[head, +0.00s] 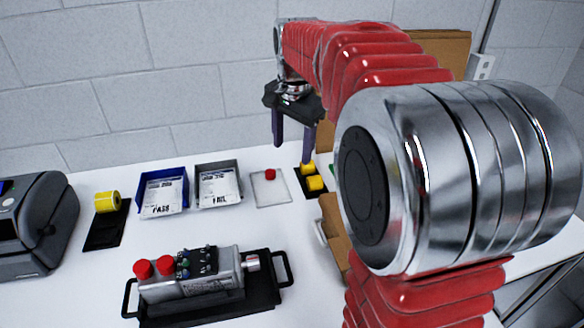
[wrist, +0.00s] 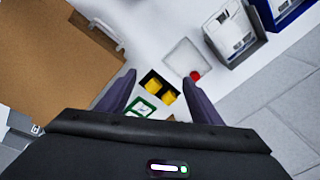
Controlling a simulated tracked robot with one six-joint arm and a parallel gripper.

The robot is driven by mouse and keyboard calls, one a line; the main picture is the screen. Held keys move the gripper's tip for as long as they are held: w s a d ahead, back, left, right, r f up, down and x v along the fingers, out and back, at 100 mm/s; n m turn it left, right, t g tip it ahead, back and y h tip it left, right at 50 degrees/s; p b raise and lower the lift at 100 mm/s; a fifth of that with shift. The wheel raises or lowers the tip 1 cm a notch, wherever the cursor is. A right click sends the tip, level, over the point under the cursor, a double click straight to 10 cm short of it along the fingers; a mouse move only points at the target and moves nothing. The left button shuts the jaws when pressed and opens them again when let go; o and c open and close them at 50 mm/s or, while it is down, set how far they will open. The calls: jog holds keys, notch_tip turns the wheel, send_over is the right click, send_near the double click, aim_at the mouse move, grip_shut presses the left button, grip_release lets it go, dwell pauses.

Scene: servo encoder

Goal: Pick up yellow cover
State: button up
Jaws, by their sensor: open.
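Two small yellow covers (head: 315,184) sit on a small black tray at the back of the table; I cannot tell which one is meant. In the wrist view the yellow covers (wrist: 168,97) show between my fingers, apart from them. My gripper (head: 292,152) is open and empty, pointing down above the table near the black tray. Its two fingers (wrist: 162,74) also show in the wrist view, spread apart. A larger yellow roll (head: 107,201) sits on a black stand at the left.
A clear plate with a red cap (head: 270,174) lies left of the covers. Blue (head: 163,191) and grey (head: 217,185) label trays stand further left. A cardboard box (wrist: 60,50) and a green-marked card (wrist: 141,107) are close by. A servo unit (head: 215,270) sits in front.

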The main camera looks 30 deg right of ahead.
jog(key=w+d+f+m+g, duration=0.1)
jog(key=w+d+f+m, duration=0.2)
jog(key=d, duration=0.3)
jog(key=w+d+f+m+g, duration=0.1)
jog(key=w+d+f+m, duration=0.2)
jog(key=d, duration=0.3)
jog(key=shift+w+d+f+m+y, duration=0.2)
jog(key=shift+w+d+m+y, duration=0.15)
jog(key=shift+w+m, duration=0.4)
send_over(317, 177)
jog(key=f, duration=0.7)
jog(key=shift+s+a+f, duration=0.15)
jog(key=shift+s+f, duration=0.05)
jog(key=shift+f, duration=0.6)
jog(key=shift+w+f, duration=0.15)
jog(key=shift+f, duration=2.5)
